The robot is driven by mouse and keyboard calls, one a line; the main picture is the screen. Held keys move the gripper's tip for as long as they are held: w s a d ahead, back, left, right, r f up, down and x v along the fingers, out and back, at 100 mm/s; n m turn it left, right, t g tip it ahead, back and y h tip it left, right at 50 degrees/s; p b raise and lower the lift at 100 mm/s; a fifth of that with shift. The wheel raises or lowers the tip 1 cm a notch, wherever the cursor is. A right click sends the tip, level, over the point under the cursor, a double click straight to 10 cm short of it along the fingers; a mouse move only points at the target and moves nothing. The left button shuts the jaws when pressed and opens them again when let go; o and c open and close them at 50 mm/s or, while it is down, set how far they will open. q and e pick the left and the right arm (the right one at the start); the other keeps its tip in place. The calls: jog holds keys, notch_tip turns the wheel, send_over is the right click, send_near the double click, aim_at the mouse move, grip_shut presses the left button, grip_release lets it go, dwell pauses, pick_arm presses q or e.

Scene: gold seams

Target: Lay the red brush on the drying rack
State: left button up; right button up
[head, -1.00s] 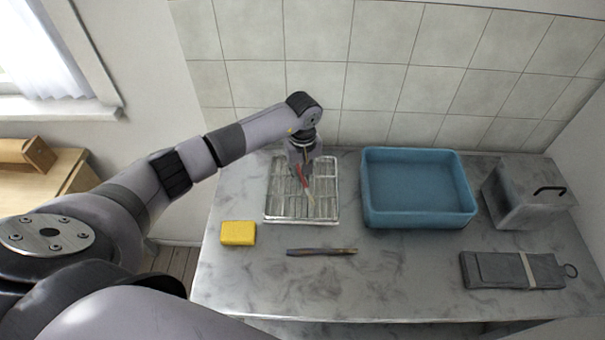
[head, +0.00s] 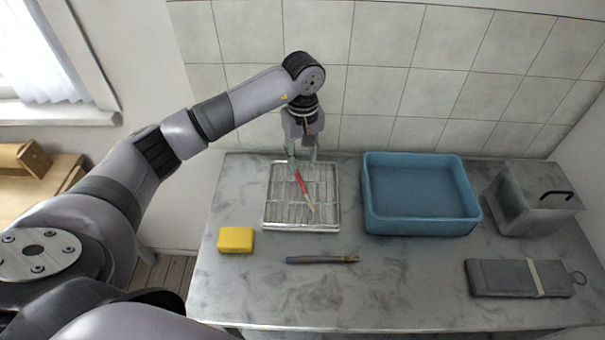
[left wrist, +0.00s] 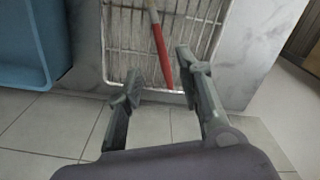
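The red brush (head: 301,185) lies on the wire drying rack (head: 271,217), with its red handle toward the wall and its pale tip toward the front. In the left wrist view the red handle (left wrist: 161,52) lies across the wires of the rack (left wrist: 122,50). My left gripper (head: 302,157) is above the back edge of the rack. In the left wrist view its two fingers (left wrist: 158,80) are spread wide, with nothing between them, and the brush is clear of them. My right gripper is not in view.
A blue basin (head: 420,226) stands right of the rack, with a grey lidded box (head: 535,200) beyond it. A yellow sponge (head: 236,240), a dark brush (head: 322,259) and a grey roll (head: 515,278) lie in front. The tiled wall (head: 380,95) is close behind.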

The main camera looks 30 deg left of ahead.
pick_arm(q)
jog(key=shift+r, duration=1.5)
